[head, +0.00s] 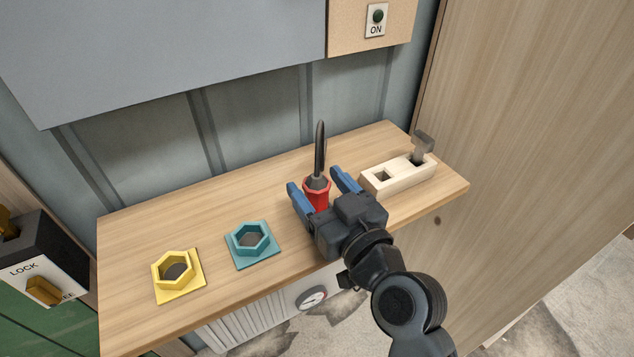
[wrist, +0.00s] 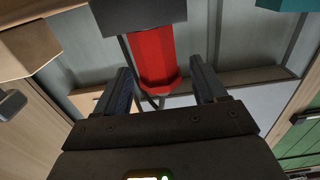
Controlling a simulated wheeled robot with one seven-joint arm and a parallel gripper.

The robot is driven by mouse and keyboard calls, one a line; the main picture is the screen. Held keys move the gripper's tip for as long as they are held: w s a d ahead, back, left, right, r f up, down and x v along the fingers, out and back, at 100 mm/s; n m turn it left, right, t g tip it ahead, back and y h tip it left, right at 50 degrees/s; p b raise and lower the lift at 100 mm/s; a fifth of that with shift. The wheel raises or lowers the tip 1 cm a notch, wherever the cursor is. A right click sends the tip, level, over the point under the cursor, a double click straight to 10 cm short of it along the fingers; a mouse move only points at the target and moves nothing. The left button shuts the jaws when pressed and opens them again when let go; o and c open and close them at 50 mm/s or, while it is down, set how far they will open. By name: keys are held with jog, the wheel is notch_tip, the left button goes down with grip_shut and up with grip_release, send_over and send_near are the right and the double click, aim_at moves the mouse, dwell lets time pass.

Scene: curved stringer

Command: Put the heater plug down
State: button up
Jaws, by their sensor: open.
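The heater plug is most likely the red piece (head: 317,190) with a long dark pin pointing up, at the shelf's middle right. In the wrist view the red piece (wrist: 156,58) shows between the fingers, with a dark grey block beyond it. My gripper (head: 316,182) is open, its two blue fingers on either side of the red piece. In the wrist view (wrist: 162,65) gaps show between the red piece and both fingers. The lower end of the red piece is hidden by my gripper in the head view, so I cannot tell if it rests on the shelf.
A wooden shelf (head: 212,220) carries a yellow hexagonal socket (head: 190,287), a teal socket (head: 262,258) and a cream slotted block (head: 400,180) with a grey piece. A wood panel (head: 520,120) stands right. Shelf space at back left is clear.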

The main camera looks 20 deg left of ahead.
jog(key=b+v, duration=0.1)
jog(key=v, duration=1)
jog(key=s+d+f+m+t+h, duration=0.2)
jog(key=s+d+f+m+h, duration=0.25)
jog(key=d, duration=0.45)
jog(key=s+d+f+m+t+h, duration=0.1)
jog(key=s+d+f+m+h, duration=0.1)
jog(key=s+d+f+h, duration=0.45)
jog(key=s+d+r+m+h, duration=0.1)
jog(key=s+d+r, duration=0.2)
jog(key=s, duration=0.6)
jog(key=s+d+r+m+h, duration=0.1)
jog(key=s+d+r+m, duration=0.1)
jog(key=s+d, duration=0.6)
jog(key=shift+s+r+h, duration=0.4)
jog(key=shift+s+r, duration=0.5)
jog(key=shift+m, duration=0.25)
notch_tip(320, 180, up, 8)
jog(key=p, duration=0.8)
jog(key=shift+r, duration=0.2)
